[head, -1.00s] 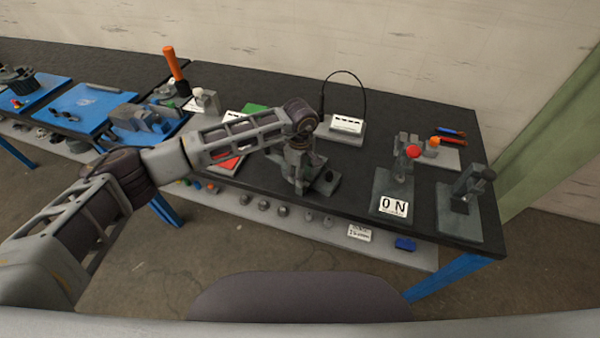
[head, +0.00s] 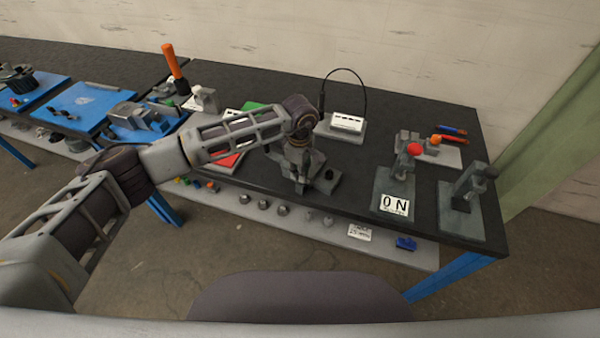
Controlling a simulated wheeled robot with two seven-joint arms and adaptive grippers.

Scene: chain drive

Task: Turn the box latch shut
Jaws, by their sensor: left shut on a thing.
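My left gripper (head: 301,181) points down over the front part of the dark table, at the end of my arm coming in from the left. It is shut on a small part of a dark grey fixture (head: 326,181), which I take to be the box latch. The gripper and wrist hide most of that fixture, so the latch's exact angle cannot be told. My right gripper is not in view.
To the right stand a lever fixture with a red knob (head: 414,149) and an "ON" label (head: 395,206), and another dark fixture (head: 462,207). Behind is a white-labelled box (head: 347,122) with a black cable. An orange handle (head: 174,62) stands back left.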

